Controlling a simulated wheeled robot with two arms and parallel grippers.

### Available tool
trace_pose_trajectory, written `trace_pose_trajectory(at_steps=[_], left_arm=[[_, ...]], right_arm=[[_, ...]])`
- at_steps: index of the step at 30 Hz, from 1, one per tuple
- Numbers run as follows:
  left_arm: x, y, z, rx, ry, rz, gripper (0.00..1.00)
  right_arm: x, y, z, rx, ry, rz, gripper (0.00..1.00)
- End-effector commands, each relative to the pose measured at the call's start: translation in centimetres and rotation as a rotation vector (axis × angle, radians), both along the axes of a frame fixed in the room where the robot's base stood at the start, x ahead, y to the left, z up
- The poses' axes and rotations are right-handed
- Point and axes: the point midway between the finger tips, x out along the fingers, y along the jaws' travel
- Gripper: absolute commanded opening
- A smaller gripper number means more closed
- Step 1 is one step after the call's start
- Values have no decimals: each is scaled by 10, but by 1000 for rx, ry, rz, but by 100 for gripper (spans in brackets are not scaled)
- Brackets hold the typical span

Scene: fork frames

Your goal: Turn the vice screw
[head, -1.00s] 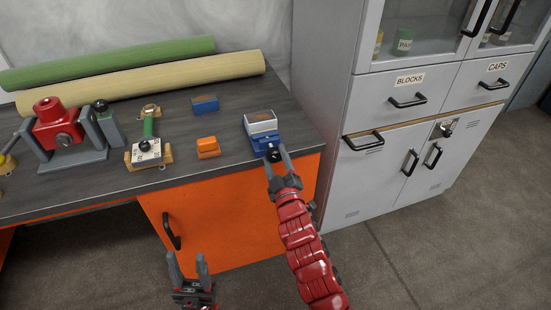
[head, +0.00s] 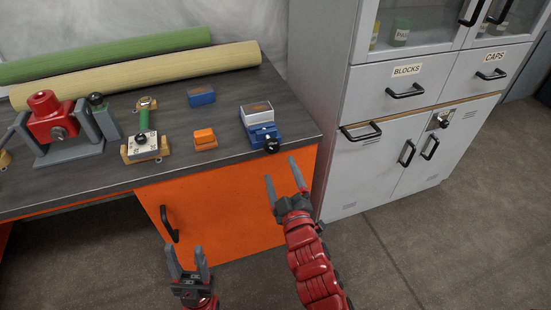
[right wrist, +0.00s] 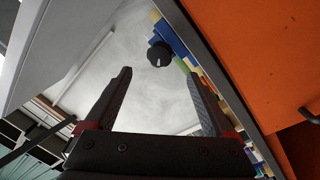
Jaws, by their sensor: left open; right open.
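The small blue vice (head: 262,131) sits at the right front corner of the workbench, with a pale block with a brown top (head: 257,112) in it. Its black screw knob (head: 271,145) faces forward at the bench edge. In the right wrist view the knob (right wrist: 159,55) shows beyond the fingers, with a white mark on it. My right gripper (head: 282,178) is open and empty, in front of and below the knob, apart from it. My left gripper (head: 188,262) is open and empty, low in front of the orange cabinet.
The bench (head: 225,142) also holds an orange block (head: 204,139), a blue block (head: 201,96), a clamp-like tool (head: 144,145), a red device (head: 52,120) and two rolls (head: 150,72). A grey cabinet (head: 338,180) stands close on the right. The floor in front is clear.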

Motion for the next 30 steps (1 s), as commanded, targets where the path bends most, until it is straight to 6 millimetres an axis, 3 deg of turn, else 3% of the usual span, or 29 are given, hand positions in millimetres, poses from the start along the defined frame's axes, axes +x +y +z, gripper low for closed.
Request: trace_pose_trajectory(at_steps=[8,12,19,30], left_arm=[[0,0,-4,0,0,0,50],[0,0,12,0,0,0,50],[0,0,17,0,0,0,50],[0,0,16,0,0,0,50]], right_arm=[[-58,-14,-8,0,6,2,88],[-74,-17,-4,1,7,1,88],[-86,-20,-7,-1,3,0,88],[-86,-21,-7,0,1,0,88]])
